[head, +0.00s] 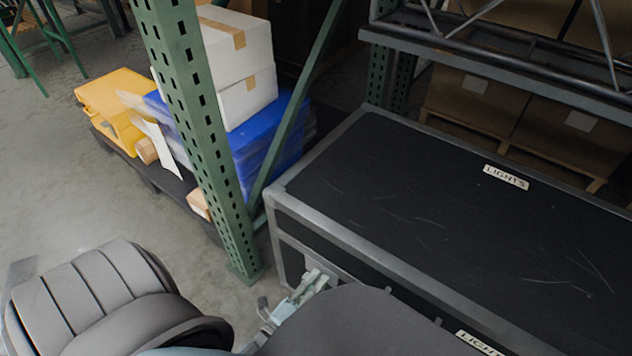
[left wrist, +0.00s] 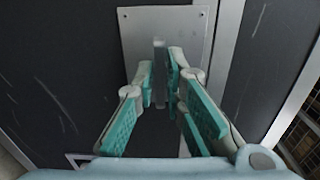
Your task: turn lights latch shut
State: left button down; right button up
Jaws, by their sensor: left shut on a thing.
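The lights case is a black flight case (head: 400,190) with metal edges and a LIGHTS label (head: 506,177) on its lid. Its latch shows in the left wrist view as a narrow grey upright tab (left wrist: 159,73) on a silver plate (left wrist: 196,30) fixed to the dark case side. My left gripper (head: 312,283) is at the case's front side near the left corner. In the left wrist view my left gripper (left wrist: 159,84) is shut on the latch tab, one teal-padded finger on each side. In the head view my own arm hides much of the latch area. My right gripper is not in view.
A green perforated rack post (head: 195,130) stands left of the case. Behind it, a yellow case (head: 118,100), blue totes (head: 270,140) and white boxes (head: 238,50) sit on a low dark pallet. Floor at left is clear.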

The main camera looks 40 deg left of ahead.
pick_arm(q)
jog(key=c, duration=1.8)
grip_release()
jog(key=shift+o, duration=0.2)
jog(key=s, duration=1.2)
jog(key=shift+d, duration=0.15)
